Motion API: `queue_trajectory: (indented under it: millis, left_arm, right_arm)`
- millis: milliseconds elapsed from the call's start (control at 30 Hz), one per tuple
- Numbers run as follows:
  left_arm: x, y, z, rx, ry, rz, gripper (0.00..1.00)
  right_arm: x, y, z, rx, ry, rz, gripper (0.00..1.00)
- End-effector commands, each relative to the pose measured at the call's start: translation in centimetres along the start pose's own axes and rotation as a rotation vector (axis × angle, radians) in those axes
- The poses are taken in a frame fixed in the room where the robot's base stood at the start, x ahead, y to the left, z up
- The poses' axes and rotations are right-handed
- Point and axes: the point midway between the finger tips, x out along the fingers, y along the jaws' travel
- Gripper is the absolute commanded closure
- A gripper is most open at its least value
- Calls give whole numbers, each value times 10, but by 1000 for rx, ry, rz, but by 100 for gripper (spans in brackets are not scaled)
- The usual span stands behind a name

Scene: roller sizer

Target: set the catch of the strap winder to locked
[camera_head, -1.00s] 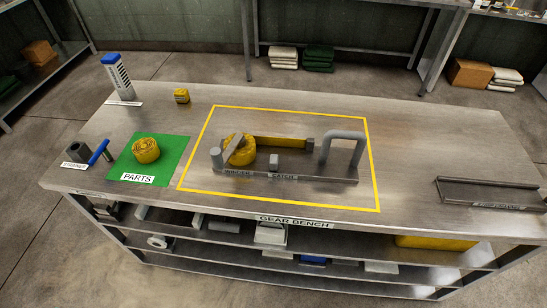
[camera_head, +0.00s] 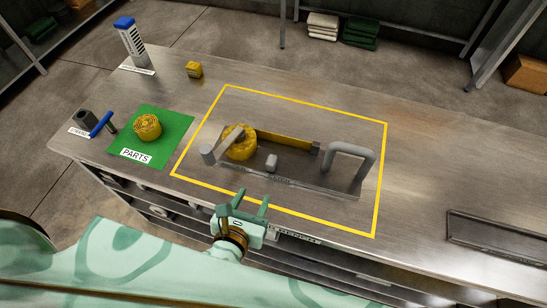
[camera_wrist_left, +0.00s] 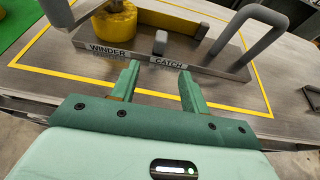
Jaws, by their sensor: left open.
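The strap winder (camera_head: 290,177) stands inside the yellow outline on the bench, with a yellow strap roll (camera_head: 240,143) at its left and a grey looped handle at its right. Its catch (camera_head: 271,163) is a small grey block near the middle of the base; it also shows in the left wrist view (camera_wrist_left: 160,42), above a "CATCH" label. My left gripper (camera_head: 253,198) is open and empty at the front edge of the bench, in front of the catch and apart from it. In the left wrist view its fingers (camera_wrist_left: 158,82) point toward the label. My right gripper is not in view.
A green parts mat (camera_head: 171,124) with another yellow roll (camera_head: 147,127) lies to the left. A blue-handled tool (camera_head: 101,124), a blue-topped holder (camera_head: 131,45) and a small yellow block (camera_head: 194,69) stand at the left. A dark tray (camera_head: 500,240) lies at the right.

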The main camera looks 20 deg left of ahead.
Motion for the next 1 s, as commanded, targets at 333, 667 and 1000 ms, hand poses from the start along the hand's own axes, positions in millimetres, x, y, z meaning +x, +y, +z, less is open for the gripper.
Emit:
queue_trajectory:
  millis: [333,667,1000]
  left_arm:
    - [73,0,-2,1,-1,-1,55]
    - [143,0,-3,-2,2,-1,55]
    - [160,-1,0,-3,2,-2,55]
  right_arm:
    - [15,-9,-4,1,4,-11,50]
    - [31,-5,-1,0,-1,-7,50]
    - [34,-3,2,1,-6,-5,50]
